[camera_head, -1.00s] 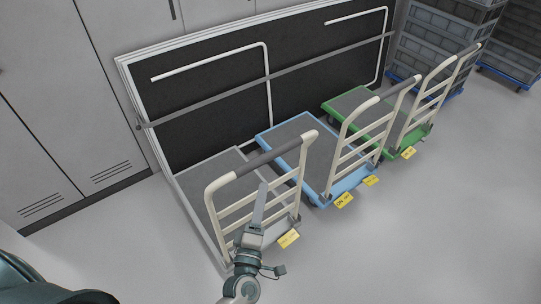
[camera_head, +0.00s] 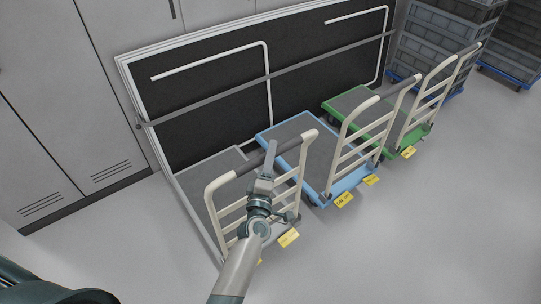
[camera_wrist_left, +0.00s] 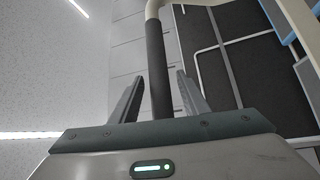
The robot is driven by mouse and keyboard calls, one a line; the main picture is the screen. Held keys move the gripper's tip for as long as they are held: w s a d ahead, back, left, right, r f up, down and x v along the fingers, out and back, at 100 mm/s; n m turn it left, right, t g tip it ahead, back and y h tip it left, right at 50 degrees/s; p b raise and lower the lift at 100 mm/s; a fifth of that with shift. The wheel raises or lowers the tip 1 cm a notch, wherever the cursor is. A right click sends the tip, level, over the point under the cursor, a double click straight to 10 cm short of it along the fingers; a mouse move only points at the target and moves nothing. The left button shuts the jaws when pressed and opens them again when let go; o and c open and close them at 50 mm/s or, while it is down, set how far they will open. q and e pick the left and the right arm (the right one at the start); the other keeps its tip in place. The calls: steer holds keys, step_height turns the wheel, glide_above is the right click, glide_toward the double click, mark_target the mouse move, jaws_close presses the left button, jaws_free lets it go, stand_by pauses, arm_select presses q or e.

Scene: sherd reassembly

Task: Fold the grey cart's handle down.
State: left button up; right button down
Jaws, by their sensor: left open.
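The grey cart (camera_head: 188,184) stands nearest in the head view, with its cream handle (camera_head: 210,207) upright at the near end. The handle's top bar has a dark grip sleeve (camera_head: 291,146). My left gripper (camera_head: 271,152) is at the middle of this bar and covers part of it. In the left wrist view the dark sleeve (camera_wrist_left: 157,55) runs between the two fingers of my left gripper (camera_wrist_left: 160,80). The fingers are open, with gaps to both sides of the sleeve. The handle's lower rungs are partly hidden behind my arm. My right gripper is not in view.
A blue cart (camera_head: 290,135) and a green cart (camera_head: 352,103) stand to the right, handles upright. Yellow tags (camera_head: 289,238) lie by the carts. A dark framed panel (camera_head: 210,100) leans behind. Grey crates (camera_head: 440,45) are stacked at the back right. The floor at right is clear.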

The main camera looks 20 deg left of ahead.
arm_select(q)
jaws_close()
